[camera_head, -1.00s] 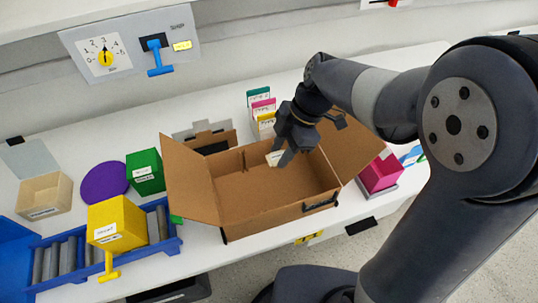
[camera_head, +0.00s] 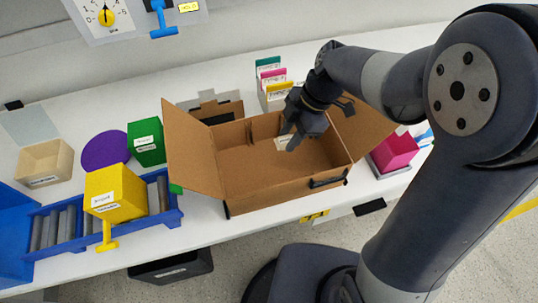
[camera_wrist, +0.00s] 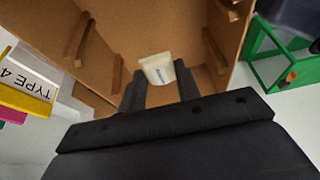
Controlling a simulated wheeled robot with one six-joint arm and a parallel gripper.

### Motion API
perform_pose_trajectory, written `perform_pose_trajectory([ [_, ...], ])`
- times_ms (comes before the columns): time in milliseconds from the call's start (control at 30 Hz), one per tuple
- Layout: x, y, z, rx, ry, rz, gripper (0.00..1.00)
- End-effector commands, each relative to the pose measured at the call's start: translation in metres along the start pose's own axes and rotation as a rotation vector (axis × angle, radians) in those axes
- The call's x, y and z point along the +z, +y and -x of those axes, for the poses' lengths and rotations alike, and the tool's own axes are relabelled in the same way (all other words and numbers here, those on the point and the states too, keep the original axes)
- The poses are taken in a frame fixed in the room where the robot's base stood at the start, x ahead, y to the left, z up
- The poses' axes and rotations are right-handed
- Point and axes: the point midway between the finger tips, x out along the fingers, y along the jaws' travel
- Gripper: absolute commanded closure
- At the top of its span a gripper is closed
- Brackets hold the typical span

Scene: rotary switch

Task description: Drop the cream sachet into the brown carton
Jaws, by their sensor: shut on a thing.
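The brown carton (camera_head: 265,185) stands open on the white table with its side flaps spread out. My gripper (camera_head: 288,142) is over the carton's back right part, pointing down into it. It is shut on the cream sachet (camera_head: 283,144), which shows small and pale at the fingertips. In the wrist view the cream sachet (camera_wrist: 157,68) sits between the ends of my two dark fingers, with the brown carton's inside (camera_wrist: 190,35) behind it. The height of the sachet above the carton floor is hard to tell.
Labelled file cards (camera_head: 272,80) stand behind the carton. A green box (camera_head: 146,143), a yellow box (camera_head: 115,193) and a blue roller rack (camera_head: 170,212) are to its left. A magenta box (camera_head: 395,152) is to its right. A panel with a dial (camera_head: 105,15) is on the wall.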

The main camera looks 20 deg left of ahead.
Motion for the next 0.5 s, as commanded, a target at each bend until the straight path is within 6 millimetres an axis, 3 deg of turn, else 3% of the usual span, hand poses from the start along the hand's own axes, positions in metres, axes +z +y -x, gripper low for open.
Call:
perform_pose_trajectory([
  [33,-0.0001,0.0,0.0003,0.0,0.0,0.0,0.9],
  [67,-0.0001,0.0,0.0003,0.0,0.0,0.0,0.68],
  [100,-0.0001,0.0,0.0003,0.0,0.0,0.0,0.65],
  [367,-0.0002,0.0001,0.0004,0.0,0.0,0.0,0.43],
  [500,-0.0002,0.0001,0.0004,0.0,0.0,0.0,0.43],
])
